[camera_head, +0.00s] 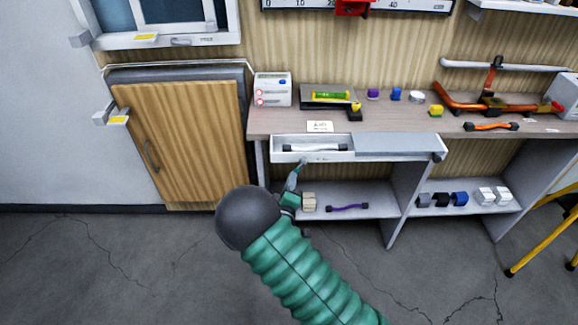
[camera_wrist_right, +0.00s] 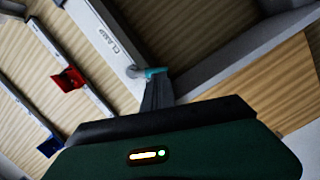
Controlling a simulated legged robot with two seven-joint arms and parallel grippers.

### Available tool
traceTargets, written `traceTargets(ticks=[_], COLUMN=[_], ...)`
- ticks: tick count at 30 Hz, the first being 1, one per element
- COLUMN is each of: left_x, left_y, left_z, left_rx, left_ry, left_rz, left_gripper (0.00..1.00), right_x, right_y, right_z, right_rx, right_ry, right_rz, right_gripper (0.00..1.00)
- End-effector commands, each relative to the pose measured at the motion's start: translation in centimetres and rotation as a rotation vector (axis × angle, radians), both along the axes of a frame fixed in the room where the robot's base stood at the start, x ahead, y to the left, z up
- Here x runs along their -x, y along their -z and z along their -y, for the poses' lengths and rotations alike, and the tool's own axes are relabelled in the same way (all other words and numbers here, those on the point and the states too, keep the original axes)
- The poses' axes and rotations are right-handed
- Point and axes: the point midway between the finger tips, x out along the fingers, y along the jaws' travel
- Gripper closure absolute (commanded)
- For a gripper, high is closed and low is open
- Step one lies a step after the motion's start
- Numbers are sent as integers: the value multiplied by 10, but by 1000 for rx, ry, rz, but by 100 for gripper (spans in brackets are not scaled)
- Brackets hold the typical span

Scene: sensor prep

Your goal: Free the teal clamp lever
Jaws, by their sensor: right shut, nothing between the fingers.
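The teal clamp lever (camera_wrist_right: 155,71) shows in the right wrist view beside a round pivot and a CLAMP label on a white panel. In the head view a small teal piece of it (camera_head: 298,167) shows at the underside of the white drawer (camera_head: 350,157). My right gripper (camera_head: 294,177) is shut and empty, right at the lever below the drawer front. Its closed grey fingers (camera_wrist_right: 157,92) reach up to the lever in the wrist view; I cannot tell whether they touch it. My left gripper is not in view.
The drawer holds a pale bar (camera_head: 314,147) under the workbench top (camera_head: 385,120). Below, a shelf (camera_head: 375,212) carries a tan block (camera_head: 309,202) and a purple-handled piece (camera_head: 347,207). A wooden cabinet (camera_head: 190,140) stands left. Open floor lies in front.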

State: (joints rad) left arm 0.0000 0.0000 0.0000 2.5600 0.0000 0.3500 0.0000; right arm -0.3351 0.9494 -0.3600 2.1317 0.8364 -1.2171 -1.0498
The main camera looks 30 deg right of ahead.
Motion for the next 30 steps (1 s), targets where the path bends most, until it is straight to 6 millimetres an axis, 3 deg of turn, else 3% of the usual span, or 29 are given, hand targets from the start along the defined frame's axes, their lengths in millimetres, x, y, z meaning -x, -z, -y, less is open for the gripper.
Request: traceTargets(ticks=[15,30], left_x=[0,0], left_y=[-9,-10], left_z=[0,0], left_rx=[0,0], left_ry=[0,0], left_rz=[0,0], left_gripper=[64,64], right_x=[4,6], right_y=[7,10], right_z=[7,10], right_rx=[189,265], right_ry=[-1,0], right_rz=[-115,-162], right_gripper=[100,100])
